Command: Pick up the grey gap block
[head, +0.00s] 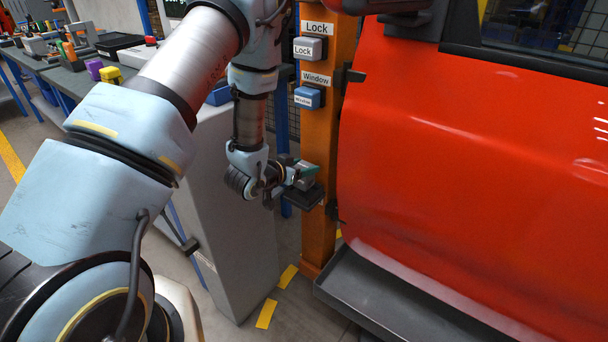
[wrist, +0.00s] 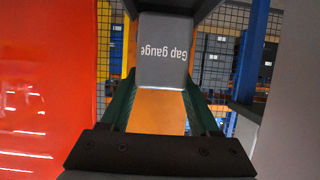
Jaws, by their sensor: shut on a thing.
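The grey gap block (wrist: 163,50) is in the middle of the wrist view, with the label "Gap gauge" upside down on its face. My gripper (wrist: 160,86) has its green fingers on both sides of the block and is shut on it. In the head view, my gripper (head: 296,174) is at the orange post, with the grey block (head: 307,181) small and partly hidden at its tips. A black holder (head: 305,198) on the post is directly below the block. I cannot tell whether the block touches it.
The orange post (head: 320,140) carries a grey Lock box (head: 309,48) and a blue Window box (head: 308,97) above my gripper. A red door (head: 460,170) is close on the right, over a dark tray (head: 400,298). A grey cabinet (head: 235,220) stands left.

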